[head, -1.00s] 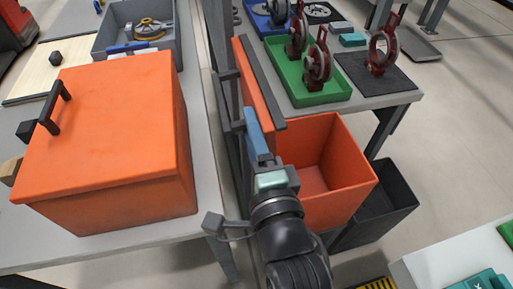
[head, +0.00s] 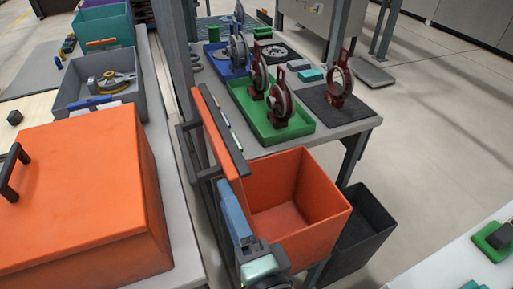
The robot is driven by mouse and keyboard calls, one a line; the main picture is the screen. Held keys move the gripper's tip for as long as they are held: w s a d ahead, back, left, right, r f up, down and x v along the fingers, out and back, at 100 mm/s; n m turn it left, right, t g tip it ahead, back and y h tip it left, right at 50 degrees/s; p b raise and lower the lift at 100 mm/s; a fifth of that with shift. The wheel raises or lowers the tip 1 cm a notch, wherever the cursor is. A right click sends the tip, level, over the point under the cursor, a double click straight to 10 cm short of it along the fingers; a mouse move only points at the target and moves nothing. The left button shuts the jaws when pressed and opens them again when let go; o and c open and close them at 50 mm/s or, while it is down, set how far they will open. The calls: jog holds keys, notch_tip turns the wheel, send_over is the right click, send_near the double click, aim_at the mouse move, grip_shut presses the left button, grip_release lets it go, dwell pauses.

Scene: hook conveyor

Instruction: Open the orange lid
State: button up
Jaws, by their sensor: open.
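An orange bin (head: 305,205) stands below the middle of the view, with its top open. An orange lid panel (head: 206,122) with a dark grey bar (head: 228,138) along its edge stands steeply upright at the bin's left side. My gripper (head: 229,190) is at the bin's left, close below the panel; its blue finger partly covers the bin's left wall. The jaws are open and look empty. I cannot tell whether a finger touches the panel or the bin. A larger orange box (head: 90,195) at the left has a flat closed top with a black handle (head: 14,172).
Behind the bin, a grey table (head: 355,125) holds a green tray (head: 300,133), a blue tray and dark red ring-shaped parts. A black bin (head: 365,230) stands right of the orange bin. A grey post (head: 172,60) rises at its left.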

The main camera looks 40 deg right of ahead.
jog(key=p+v, duration=0.7)
jog(key=v, duration=0.6)
jog(key=shift+s+p, duration=0.3)
dwell(0.6)
jog(key=shift+a+r+p, duration=0.1)
jog(key=shift+r+p, duration=0.05)
jog(key=shift+p, duration=0.35)
jog(key=shift+w, duration=0.1)
